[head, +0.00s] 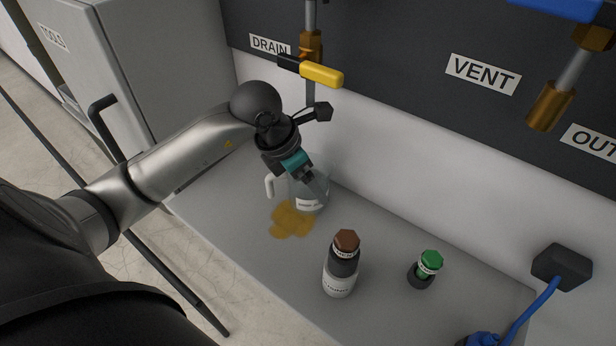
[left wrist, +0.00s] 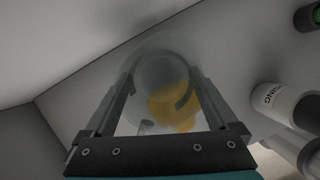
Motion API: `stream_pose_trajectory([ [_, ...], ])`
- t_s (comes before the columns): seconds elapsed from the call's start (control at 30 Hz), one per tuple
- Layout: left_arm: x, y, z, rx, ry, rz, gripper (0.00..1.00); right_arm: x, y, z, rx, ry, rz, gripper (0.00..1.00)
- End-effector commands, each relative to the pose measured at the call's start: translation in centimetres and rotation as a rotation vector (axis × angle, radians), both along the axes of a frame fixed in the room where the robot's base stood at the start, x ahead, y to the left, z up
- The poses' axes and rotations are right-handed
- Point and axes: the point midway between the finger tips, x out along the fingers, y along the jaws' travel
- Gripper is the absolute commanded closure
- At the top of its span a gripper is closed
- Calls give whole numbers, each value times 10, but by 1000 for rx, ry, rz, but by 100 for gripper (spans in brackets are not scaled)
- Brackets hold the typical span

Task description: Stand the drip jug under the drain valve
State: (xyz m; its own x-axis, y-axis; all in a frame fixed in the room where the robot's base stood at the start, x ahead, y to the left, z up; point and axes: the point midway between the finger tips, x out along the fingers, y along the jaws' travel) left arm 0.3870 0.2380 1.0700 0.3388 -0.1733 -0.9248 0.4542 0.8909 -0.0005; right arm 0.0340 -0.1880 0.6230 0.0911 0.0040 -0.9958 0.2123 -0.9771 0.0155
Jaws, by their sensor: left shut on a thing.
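The drip jug (head: 306,204) is a clear, see-through jug with a pale handle and a white label. It looks upright on or just above the grey bed, below the drain valve (head: 311,48) with its yellow lever; I cannot tell whether its base touches. My left gripper (head: 316,188) reaches down from above and is shut on the jug. In the left wrist view the jug (left wrist: 160,72) shows between the two fingers. The gripper hides part of its rim. My right gripper is not in view.
An amber puddle (head: 291,220) lies at the jug's front left. A brown-capped bottle (head: 342,268) and a green-capped container (head: 428,267) stand to the right. A grey cabinet (head: 150,75) stands at the left. A blue cable (head: 535,308) runs at the right. The bed between is clear.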

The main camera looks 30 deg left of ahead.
Motion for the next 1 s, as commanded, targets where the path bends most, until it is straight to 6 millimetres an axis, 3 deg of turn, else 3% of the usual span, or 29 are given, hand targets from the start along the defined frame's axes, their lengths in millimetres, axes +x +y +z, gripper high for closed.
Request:
stream_pose_trajectory([
  [0.37, 0, 0, -6, 1, -4, 0, 65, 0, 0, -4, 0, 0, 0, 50],
  [0.4, 0, 0, -5, 0, -2, -1, 3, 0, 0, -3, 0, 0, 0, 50],
  [0.43, 0, 0, -5, 0, -2, -1, 0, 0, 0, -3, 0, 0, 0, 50],
  [0.77, 0, 0, -1, -1, -2, 0, 0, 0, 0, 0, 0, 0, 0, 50],
  [1.0, -14, 9, 27, 4, -1, 1, 0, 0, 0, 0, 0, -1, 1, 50],
])
